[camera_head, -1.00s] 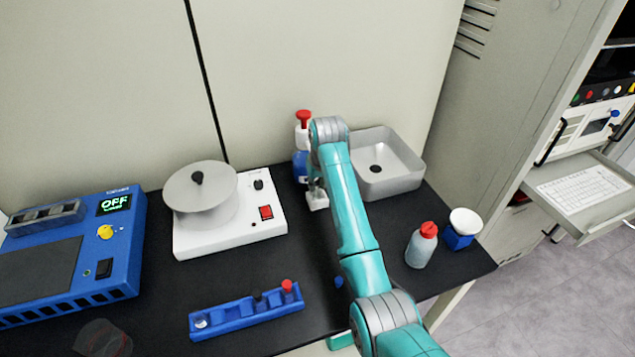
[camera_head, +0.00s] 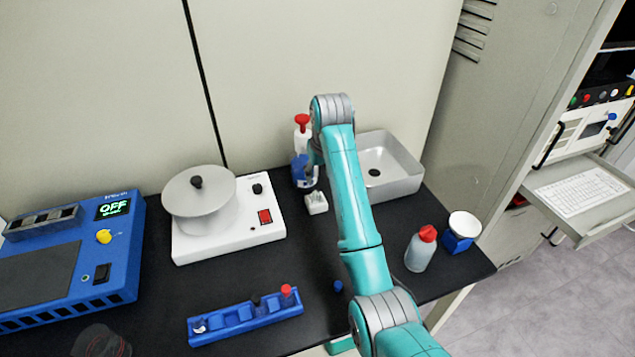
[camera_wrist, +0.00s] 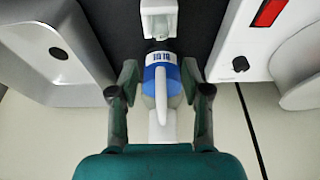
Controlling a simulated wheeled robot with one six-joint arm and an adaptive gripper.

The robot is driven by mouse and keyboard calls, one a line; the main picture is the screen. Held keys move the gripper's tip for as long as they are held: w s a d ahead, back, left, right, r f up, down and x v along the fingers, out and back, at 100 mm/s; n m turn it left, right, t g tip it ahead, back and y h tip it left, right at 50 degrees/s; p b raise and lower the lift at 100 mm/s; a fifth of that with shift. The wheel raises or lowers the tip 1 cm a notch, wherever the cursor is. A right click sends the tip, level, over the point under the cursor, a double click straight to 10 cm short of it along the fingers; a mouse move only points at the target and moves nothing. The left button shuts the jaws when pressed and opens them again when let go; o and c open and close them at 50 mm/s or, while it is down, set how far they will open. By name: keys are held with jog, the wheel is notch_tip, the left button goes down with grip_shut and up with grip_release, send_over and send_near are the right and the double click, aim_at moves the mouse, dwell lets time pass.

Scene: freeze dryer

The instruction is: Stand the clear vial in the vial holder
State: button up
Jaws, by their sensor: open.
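The blue vial holder (camera_head: 232,325) lies near the front of the bench in the head view. A pale vial top sits at its left end, and a black cap and a red cap stand toward its right end. I cannot make out for certain which item is the clear vial. My gripper (camera_wrist: 160,78) is open and points down at the back of the bench, mostly hidden behind my arm in the head view. A bottle with a blue, marked band (camera_wrist: 160,80) shows between the fingers in the wrist view; I see no grip on it. A small white block (camera_head: 316,203) stands just in front.
A grey sink (camera_head: 385,165) is right of my arm, and a white hotplate (camera_head: 250,228) with a round pan is left. A blue device (camera_head: 60,265) reads OFF. A red-capped bottle (camera_head: 421,250) and blue pot (camera_head: 459,240) stand right. Bench front-centre is mostly clear.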

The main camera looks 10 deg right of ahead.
jog(key=shift+v, duration=2.15)
